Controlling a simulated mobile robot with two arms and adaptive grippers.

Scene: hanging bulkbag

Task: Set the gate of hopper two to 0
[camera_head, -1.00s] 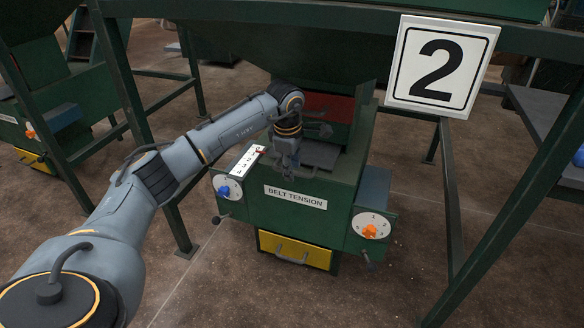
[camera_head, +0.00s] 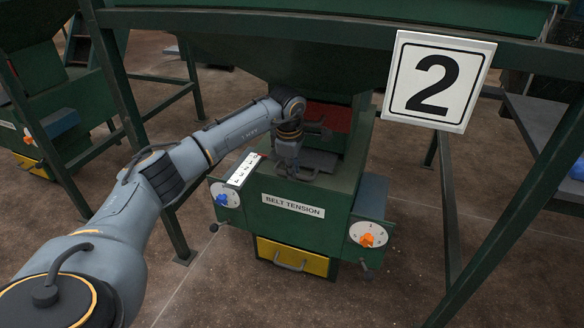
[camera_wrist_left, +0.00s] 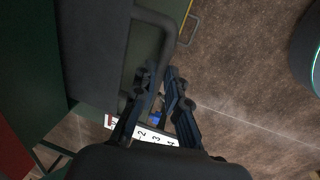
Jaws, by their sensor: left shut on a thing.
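Hopper two carries a large white "2" sign (camera_head: 438,81). Below it is a green box with a dark grey gate plate (camera_head: 318,161). My left gripper (camera_head: 297,172) is down at the front of this plate, shut on the gate handle, a dark loop. In the left wrist view the handle (camera_wrist_left: 186,35) runs down to the fingertips (camera_wrist_left: 160,78), and the exact contact is hard to see. A white number scale (camera_head: 243,169) lies along the box's left edge, with a small red mark near its far end. The wrist view shows part of the scale (camera_wrist_left: 155,138). My right gripper is out of view.
A blue-knob dial (camera_head: 224,195) and an orange-knob dial (camera_head: 368,235) flank the box. A "BELT TENSION" label (camera_head: 293,205) and a yellow drawer (camera_head: 293,257) are in front. Green frame legs (camera_head: 450,205) stand around it. Floor in front is clear.

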